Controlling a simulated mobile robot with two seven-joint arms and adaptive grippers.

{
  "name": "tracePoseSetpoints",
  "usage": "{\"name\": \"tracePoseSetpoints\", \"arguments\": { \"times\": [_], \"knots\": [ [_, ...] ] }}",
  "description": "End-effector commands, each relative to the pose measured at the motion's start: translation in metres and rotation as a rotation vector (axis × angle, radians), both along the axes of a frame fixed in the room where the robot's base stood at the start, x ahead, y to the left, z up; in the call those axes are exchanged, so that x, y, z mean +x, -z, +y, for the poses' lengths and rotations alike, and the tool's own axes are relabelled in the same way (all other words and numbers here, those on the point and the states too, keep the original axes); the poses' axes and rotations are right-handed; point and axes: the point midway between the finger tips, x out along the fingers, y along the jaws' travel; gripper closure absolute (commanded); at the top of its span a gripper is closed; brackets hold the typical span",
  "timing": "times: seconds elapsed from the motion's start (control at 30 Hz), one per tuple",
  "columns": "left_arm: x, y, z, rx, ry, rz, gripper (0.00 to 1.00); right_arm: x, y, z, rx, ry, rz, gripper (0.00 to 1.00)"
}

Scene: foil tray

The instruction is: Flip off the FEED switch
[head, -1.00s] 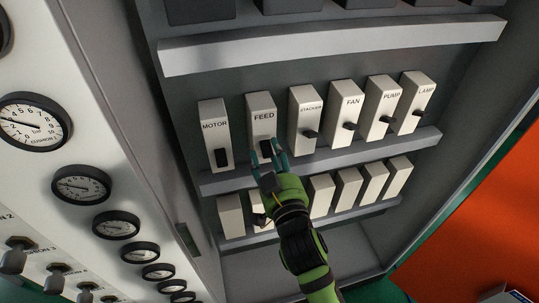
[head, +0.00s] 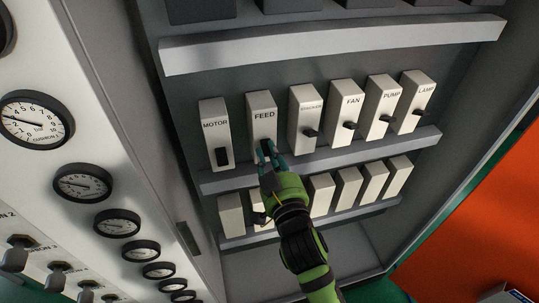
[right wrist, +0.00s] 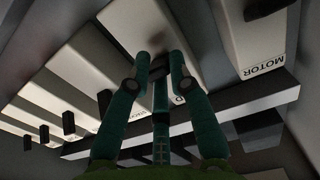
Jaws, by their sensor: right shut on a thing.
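The FEED switch (head: 262,108) is a pale upright block with a black lever on its lower front, second from the left in the upper switch row in the head view. My right gripper (head: 267,150) reaches up from below. Its teal fingers are closed together on the FEED lever, which they mostly hide. In the right wrist view, the fingers (right wrist: 160,62) meet at the face of the FEED block (right wrist: 112,28), and its label is partly covered. My left gripper is not in view.
The MOTOR switch (head: 214,120) is close on the left, and the STACKER switch (head: 305,105) on the right. A grey ledge (head: 330,158) runs below the row, with pale blocks (head: 348,185) under it. A gauge panel (head: 83,183) stands at the left.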

Motion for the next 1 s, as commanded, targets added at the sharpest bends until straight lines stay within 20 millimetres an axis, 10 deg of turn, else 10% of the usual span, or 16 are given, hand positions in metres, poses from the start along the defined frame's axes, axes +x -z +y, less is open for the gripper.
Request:
{"name": "tracePoseSetpoints", "arguments": {
  "times": [0.57, 0.6, 0.63, 1.0],
  "knots": [
    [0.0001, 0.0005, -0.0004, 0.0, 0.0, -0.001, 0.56, -0.0001, 0.0091, -0.0012, -0.008, 0.004, 0.021, 1.0],
    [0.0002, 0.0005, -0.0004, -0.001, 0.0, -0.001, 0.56, -0.0002, 0.009, -0.0013, -0.009, 0.004, 0.02, 0.63],
    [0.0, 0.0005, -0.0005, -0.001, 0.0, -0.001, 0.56, -0.0001, 0.0086, -0.0013, -0.008, 0.004, 0.019, 0.53],
    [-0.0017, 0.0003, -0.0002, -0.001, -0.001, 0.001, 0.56, -0.0021, 0.004, -0.001, -0.004, 0.001, 0.009, 0.53]
  ]
}}
